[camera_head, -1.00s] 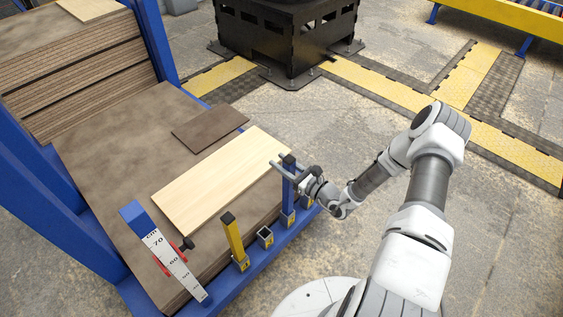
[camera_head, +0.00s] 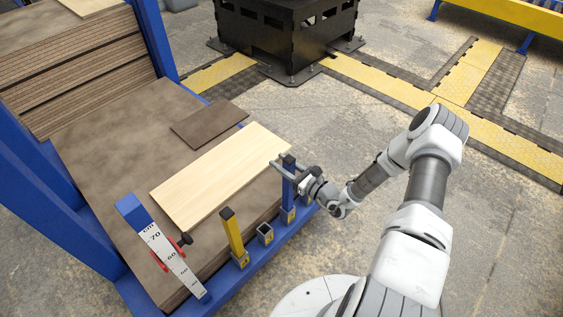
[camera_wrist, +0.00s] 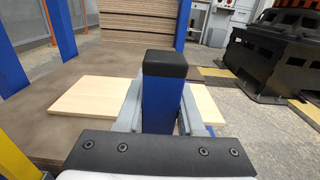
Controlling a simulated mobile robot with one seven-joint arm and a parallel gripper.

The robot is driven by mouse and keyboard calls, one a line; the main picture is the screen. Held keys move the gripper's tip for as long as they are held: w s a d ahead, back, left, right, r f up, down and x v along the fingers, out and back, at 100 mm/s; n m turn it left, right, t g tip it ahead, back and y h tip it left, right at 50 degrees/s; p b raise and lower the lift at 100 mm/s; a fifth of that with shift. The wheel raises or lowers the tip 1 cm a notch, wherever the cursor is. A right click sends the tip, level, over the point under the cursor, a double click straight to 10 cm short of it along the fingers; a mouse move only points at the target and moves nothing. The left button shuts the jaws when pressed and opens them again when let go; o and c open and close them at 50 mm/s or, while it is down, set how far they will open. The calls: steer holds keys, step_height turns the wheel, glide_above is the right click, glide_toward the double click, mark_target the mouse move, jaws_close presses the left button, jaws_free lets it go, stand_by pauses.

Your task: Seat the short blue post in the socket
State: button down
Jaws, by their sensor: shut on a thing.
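The blue post (camera_head: 289,187) with a black cap stands upright at the blue front rail in the head view. My gripper (camera_head: 286,166) is shut on its upper part, just below the cap. In the wrist view the post (camera_wrist: 158,103) stands between the two grey fingers. Its lower end meets a small grey socket (camera_head: 288,214) on the rail. I cannot tell how deep it sits there. An empty, open-topped socket (camera_head: 265,234) is just to the left.
A yellow post (camera_head: 232,233) with a dark cap stands left of the empty socket. A pale board (camera_head: 215,180) and a brown board (camera_head: 208,124) lie on the stack behind. Open floor is at the right.

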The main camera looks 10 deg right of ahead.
steer(key=shift+f, duration=0.2)
steer(key=shift+c, duration=2.2)
jaws_free()
steer(key=shift+f, duration=0.1)
steer(key=shift+s+d, duration=0.1)
steer(key=p+v, duration=0.4)
steer(key=v, duration=1.3)
